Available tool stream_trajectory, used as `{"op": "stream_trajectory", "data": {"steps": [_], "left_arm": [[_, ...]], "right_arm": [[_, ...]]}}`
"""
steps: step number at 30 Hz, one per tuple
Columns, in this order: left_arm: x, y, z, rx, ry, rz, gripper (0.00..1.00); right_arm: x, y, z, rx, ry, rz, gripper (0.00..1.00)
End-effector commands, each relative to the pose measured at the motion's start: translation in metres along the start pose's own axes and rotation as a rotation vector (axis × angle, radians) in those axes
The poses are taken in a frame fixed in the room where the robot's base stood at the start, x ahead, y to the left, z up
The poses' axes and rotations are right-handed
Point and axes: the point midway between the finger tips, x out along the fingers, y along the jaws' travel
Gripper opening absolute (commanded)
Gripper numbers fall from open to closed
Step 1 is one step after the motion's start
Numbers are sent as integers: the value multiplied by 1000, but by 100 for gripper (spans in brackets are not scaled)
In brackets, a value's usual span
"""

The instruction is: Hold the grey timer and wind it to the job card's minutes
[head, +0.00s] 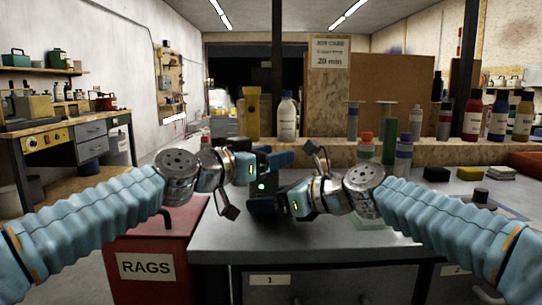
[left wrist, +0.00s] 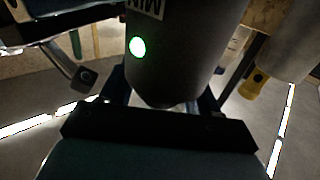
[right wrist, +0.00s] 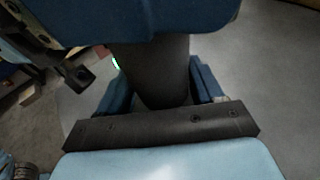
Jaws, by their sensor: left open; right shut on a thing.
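The grey timer (head: 263,187) is a dark upright cylinder, small and mostly covered by my grippers in the head view. My right gripper (head: 264,206) is shut on its lower part; the timer (right wrist: 152,75) shows between the fingers in the right wrist view. My left gripper (head: 278,160) is open, higher up, with its fingers on either side of the timer. In the left wrist view the timer (left wrist: 185,50) shows a green light and part of a label reading "MIN". The dial reading is hidden. The job card (head: 330,52) on the board reads "20 min".
A grey workbench (head: 320,240) lies below my grippers. A red RAGS bin (head: 150,265) stands left of it. Bottles and tubes, including a white bottle (head: 287,118), line the wooden ledge behind. Sponges (head: 470,173) and a red tray (head: 527,163) sit at right.

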Motion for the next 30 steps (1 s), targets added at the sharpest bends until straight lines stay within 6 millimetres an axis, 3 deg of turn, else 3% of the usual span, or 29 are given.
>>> {"op": "stream_trajectory", "data": {"steps": [8,18,30], "left_arm": [[1,0,0,0,0,-1,61],[1,0,0,0,0,0,9],[2,1,1,-4,-3,83,9]], "right_arm": [[0,0,0,0,-1,0,35],[0,0,0,0,-1,0,35],[0,0,0,-1,-1,0,35]]}}
